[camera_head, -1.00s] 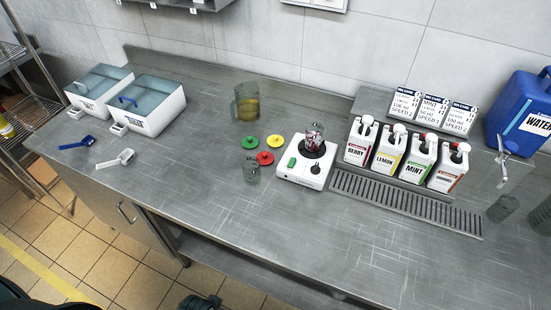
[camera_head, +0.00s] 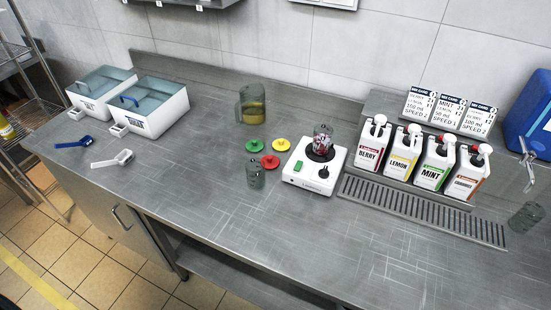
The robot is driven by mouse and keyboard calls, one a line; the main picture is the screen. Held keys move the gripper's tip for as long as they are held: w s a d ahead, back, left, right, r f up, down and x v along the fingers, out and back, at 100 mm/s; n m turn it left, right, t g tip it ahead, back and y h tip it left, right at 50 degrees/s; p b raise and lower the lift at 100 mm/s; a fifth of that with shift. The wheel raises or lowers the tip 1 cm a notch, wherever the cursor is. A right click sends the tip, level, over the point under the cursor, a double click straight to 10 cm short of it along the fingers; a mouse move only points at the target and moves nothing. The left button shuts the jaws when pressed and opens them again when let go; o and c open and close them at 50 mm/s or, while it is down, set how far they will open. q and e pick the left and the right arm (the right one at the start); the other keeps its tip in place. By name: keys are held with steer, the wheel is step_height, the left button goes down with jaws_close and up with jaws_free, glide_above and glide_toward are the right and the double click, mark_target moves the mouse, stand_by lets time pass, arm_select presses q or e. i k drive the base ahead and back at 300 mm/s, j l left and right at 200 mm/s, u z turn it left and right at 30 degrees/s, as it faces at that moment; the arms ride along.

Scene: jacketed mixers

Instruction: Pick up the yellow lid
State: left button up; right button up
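The yellow lid (camera_head: 280,144) lies flat on the steel counter (camera_head: 215,240). It sits just left of the white mixer base (camera_head: 313,168), with a green lid (camera_head: 255,146) to its left and a red lid (camera_head: 269,162) in front of it. Each lid has a small knob on top. Nothing covers the yellow lid. Neither of my grippers shows in the head view.
A clear beaker (camera_head: 256,175) stands close in front of the lids, and a jug of yellowish liquid (camera_head: 252,104) stands behind them. Syrup bottles (camera_head: 404,150) stand right of the mixer. The front counter is clear.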

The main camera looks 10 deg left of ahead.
mark_target(281, 145)
steer(key=i+j, duration=0.1)
steer(key=j, duration=0.85)
steer(key=i+j, duration=0.1)
steer(key=j, duration=0.85)
steer(key=j+z, duration=0.1)
steer(key=z, duration=1.15)
